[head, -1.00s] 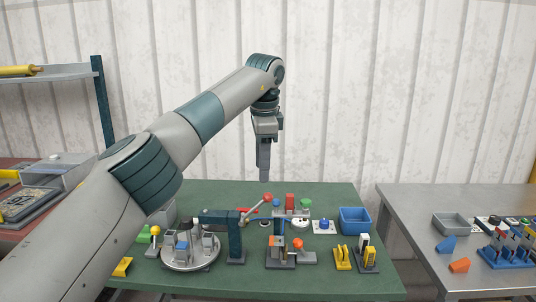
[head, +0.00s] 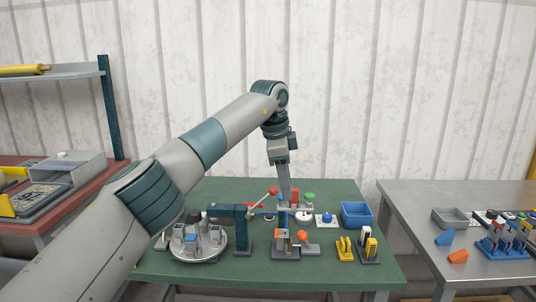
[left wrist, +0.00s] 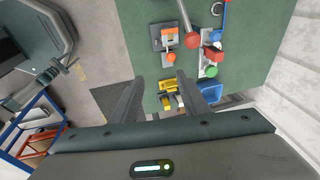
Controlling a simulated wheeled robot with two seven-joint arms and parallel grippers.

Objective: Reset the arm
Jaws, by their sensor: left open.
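My left arm comes in from the left in the head view and reaches over the green table (head: 330,272). My left gripper (head: 286,200) points down above the back middle of the table, near the red-knobbed lever (head: 273,190). In the left wrist view the two fingers of the left gripper (left wrist: 158,88) are spread apart with nothing between them. The red ball of the lever (left wrist: 193,41) shows beyond the fingers there. My right gripper is in neither view.
A round grey turntable (head: 190,245) with blocks stands at the table's left. A blue bin (head: 356,214) and yellow parts (head: 344,247) stand at the right. A grey table (head: 410,205) is further right. Free green surface lies along the front edge.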

